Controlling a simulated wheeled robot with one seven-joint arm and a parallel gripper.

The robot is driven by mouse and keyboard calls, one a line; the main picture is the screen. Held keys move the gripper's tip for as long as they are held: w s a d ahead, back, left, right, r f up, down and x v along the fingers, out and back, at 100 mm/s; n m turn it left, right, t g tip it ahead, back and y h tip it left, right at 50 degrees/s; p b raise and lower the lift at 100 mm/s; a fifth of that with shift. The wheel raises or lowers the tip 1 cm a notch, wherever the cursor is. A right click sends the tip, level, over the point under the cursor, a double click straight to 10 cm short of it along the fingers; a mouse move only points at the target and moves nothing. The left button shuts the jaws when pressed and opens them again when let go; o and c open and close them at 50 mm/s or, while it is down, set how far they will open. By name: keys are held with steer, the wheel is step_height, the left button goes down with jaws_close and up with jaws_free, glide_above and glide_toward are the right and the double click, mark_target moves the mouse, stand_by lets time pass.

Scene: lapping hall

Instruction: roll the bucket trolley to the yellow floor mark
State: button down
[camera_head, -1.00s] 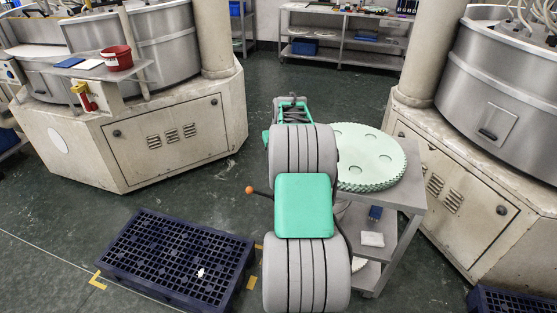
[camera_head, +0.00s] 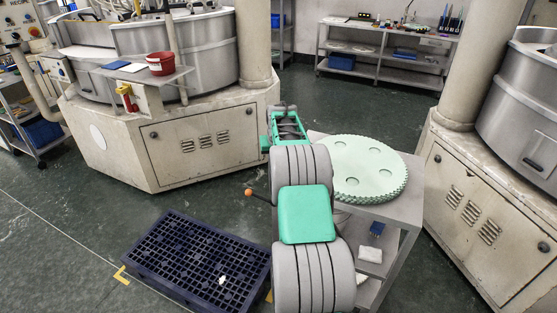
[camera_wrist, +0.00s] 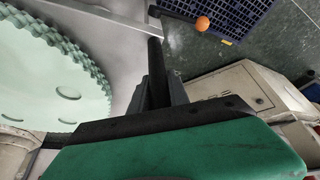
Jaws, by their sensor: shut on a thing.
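A grey trolley (camera_head: 400,211) stands in front of me, partly hidden by my arm. It carries a stack of pale green toothed discs (camera_head: 368,168); no bucket shows on it. A black bar with an orange ball end (camera_head: 249,192) comes out left of my arm. In the wrist view, my gripper (camera_wrist: 163,92) is shut on this black handle bar (camera_wrist: 154,62); the orange ball (camera_wrist: 202,24) is beyond it. Yellow floor mark corners (camera_head: 121,276) show at the dark blue pallet's edges.
The dark blue pallet (camera_head: 190,262) lies on the floor left of the trolley. Machine cabinets stand at left (camera_head: 200,150) and right (camera_head: 480,205). A red bucket (camera_head: 160,64) is on the left machine's shelf. Green floor is free between the cabinets, towards the back bench (camera_head: 385,65).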

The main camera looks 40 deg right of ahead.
steer(key=shift+w+a+r, duration=0.1)
steer(key=shift+w, duration=0.1)
steer(key=c, duration=1.4)
jaws_free()
steer(key=shift+w+a, duration=0.15)
steer(key=shift+c, duration=0.2)
steer(key=shift+o, duration=0.9)
steer(key=b+v, duration=0.1)
steer(key=v, duration=0.6)
steer(key=shift+s+r, duration=0.3)
